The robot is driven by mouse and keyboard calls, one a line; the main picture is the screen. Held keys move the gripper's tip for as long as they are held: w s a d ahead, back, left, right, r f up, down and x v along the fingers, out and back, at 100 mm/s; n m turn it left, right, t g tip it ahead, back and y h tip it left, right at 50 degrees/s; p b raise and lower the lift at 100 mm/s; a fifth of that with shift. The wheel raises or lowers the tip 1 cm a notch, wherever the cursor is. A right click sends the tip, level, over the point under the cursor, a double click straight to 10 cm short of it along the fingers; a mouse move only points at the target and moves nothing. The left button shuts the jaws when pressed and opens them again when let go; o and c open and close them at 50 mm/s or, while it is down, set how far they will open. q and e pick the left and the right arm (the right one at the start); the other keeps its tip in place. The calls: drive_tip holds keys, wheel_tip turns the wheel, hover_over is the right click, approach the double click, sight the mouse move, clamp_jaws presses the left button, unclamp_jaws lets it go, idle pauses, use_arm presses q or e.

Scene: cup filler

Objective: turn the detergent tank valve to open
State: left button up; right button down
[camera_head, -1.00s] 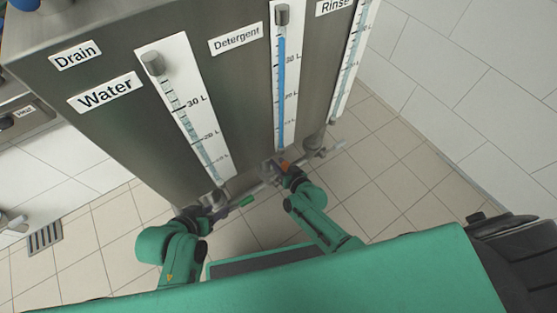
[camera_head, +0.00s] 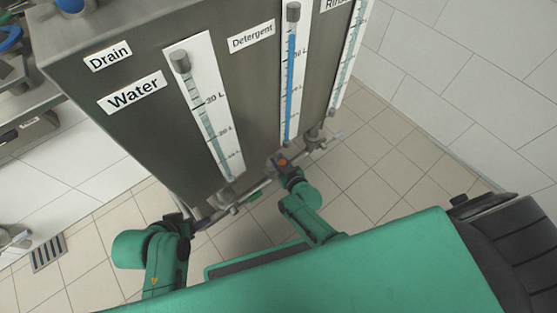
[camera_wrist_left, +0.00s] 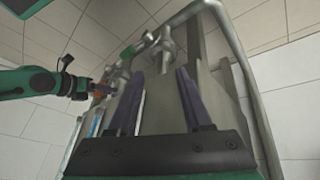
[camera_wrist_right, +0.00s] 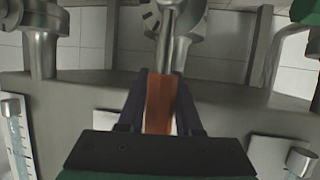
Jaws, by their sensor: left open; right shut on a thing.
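The detergent tank's valve handle is orange (camera_head: 282,162) and sits below the Detergent gauge (camera_head: 290,90) in the head view. My right gripper (camera_wrist_right: 160,100) is shut on this orange handle (camera_wrist_right: 159,104), with a finger on each side of it. A metal valve stem (camera_wrist_right: 168,45) runs on from the handle. The handle also shows beside my right gripper in the left wrist view (camera_wrist_left: 103,88). My left gripper (camera_wrist_left: 158,95) is open and empty. It is apart from a green valve handle (camera_wrist_left: 128,52) below the Water gauge (camera_head: 208,115).
The steel tank cabinet (camera_head: 150,130) fills the upper middle. A metal pipe (camera_wrist_left: 238,45) curves close to my left gripper. A floor drain (camera_head: 47,253) lies at the left.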

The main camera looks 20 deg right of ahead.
drive_tip(key=shift+s+f, duration=0.35)
drive_tip(key=shift+f, duration=0.05)
drive_tip(key=c, duration=0.6)
unclamp_jaws()
drive_tip(key=shift+r, duration=0.2)
drive_tip(key=shift+w, duration=0.1)
drive_tip(key=shift+r, duration=0.1)
